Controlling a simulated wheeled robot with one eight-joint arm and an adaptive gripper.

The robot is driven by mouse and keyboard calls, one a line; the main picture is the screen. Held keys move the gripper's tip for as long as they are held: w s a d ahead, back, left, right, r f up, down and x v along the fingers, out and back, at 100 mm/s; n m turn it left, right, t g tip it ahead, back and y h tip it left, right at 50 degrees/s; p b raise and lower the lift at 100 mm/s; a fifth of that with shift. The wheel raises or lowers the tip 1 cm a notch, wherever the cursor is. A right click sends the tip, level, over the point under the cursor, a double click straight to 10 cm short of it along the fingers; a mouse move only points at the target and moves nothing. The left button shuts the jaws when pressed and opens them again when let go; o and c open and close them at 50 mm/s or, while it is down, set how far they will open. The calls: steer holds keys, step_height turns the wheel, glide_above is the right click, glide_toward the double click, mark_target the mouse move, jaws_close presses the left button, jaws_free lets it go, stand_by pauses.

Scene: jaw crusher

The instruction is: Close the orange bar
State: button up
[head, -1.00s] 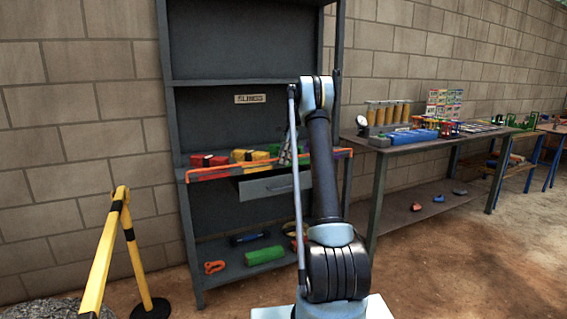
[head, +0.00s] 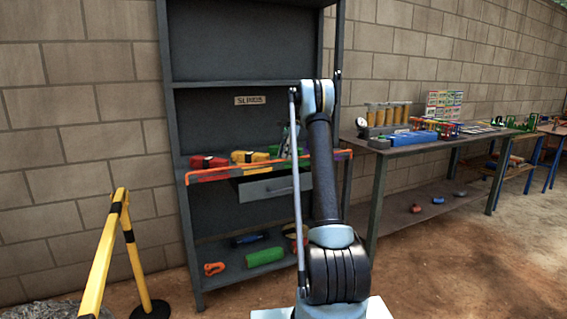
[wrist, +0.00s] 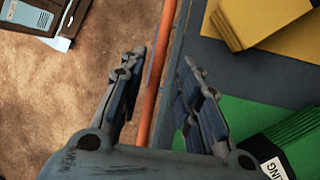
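The orange bar (head: 228,172) runs along the front edge of the middle shelf of a dark metal rack in the head view. In the wrist view, the orange bar (wrist: 157,85) passes between the two fingers of my gripper (wrist: 157,90). The fingers stand apart on either side of it, so my gripper is open. I cannot tell whether a finger touches the bar. In the head view my own arm hides part of the bar, and the gripper is mostly hidden behind the arm.
The shelf behind the bar holds a red item (head: 208,161), a yellow item (head: 250,156) and a green item (wrist: 262,122). A grey drawer (head: 268,187) hangs below. A yellow barrier (head: 107,250) stands at left, a loaded workbench (head: 420,146) at right.

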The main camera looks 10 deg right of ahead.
steer(key=shift+v, duration=2.05)
steer(key=s+a+r+n+t+h, duration=0.1)
steer(key=s+r+n, duration=0.3)
steer(key=s, duration=0.8)
steer(key=s+a+r+n+t, duration=0.15)
steer(key=s+r, duration=0.35)
steer(key=s, duration=0.8)
steer(key=s+f+n+t+h, duration=0.1)
steer(key=s+f+n, duration=0.25)
steer(key=s, duration=0.95)
steer(key=s+f+n+t+h, duration=0.15)
steer(key=s+f, duration=0.35)
steer(key=s, duration=0.8)
steer(key=s+d+f+n, duration=0.1)
steer(key=s+f+n, duration=0.3)
steer(key=s+f, duration=0.8)
step_height(320, 180, down, 3)
steer(key=shift+s+d+r+t, duration=0.25)
steer(key=shift+s+d+t, duration=0.1)
steer(key=shift+s+t, duration=0.05)
steer(key=shift+n, duration=0.25)
